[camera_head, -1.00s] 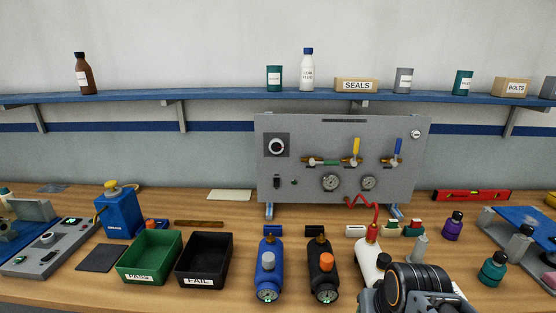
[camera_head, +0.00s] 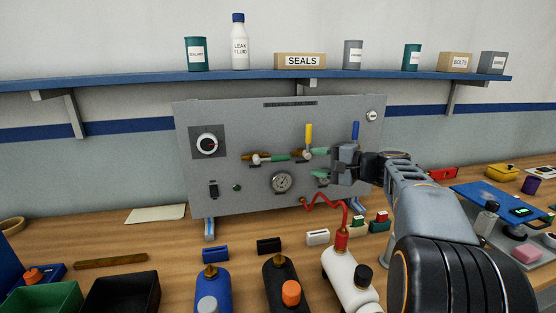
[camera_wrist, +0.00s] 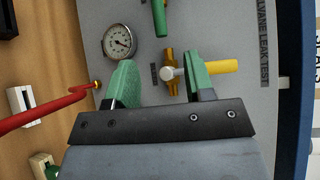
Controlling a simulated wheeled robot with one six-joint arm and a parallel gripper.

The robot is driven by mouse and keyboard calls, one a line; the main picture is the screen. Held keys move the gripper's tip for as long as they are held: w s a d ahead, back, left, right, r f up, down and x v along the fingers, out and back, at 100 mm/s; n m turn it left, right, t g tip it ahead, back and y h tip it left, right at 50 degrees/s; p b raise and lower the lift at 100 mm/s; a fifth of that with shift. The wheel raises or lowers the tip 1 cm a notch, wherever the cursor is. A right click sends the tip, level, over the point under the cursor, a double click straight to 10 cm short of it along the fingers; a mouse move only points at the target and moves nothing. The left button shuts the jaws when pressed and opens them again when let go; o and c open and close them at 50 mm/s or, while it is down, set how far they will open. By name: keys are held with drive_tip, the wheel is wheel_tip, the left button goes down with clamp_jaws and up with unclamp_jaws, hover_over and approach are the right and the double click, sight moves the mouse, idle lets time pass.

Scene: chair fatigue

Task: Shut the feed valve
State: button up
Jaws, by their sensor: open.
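The grey test panel (camera_head: 225,175) carries several lever valves. One valve has an upright yellow lever (camera_head: 308,135), one has a green lever (camera_head: 276,158) lying sideways, and one has an upright blue lever (camera_head: 355,130). I cannot read which is the feed valve. My gripper (camera_head: 320,161) is open just right of the yellow-lever valve. In the wrist view the gripper (camera_wrist: 158,78) has its green fingers apart. The yellow lever (camera_wrist: 222,67) and its pale hub lie ahead, partly behind one finger. The green lever (camera_wrist: 159,18) shows at the top.
A gauge (camera_head: 282,182) sits low on the panel, and my gripper partly covers another. A red coiled hose (camera_head: 326,201) runs from the panel to a white cylinder (camera_head: 345,275). Blue (camera_head: 212,290) and black (camera_head: 277,283) cylinders stand in front.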

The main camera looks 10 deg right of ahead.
sight(284, 159)
drive_tip(key=x, duration=0.6)
drive_tip(key=p+x, duration=0.1)
drive_tip(key=x, duration=0.5)
drive_tip(key=shift+s+a, duration=0.1)
drive_tip(key=shift+a, duration=0.25)
clamp_jaws()
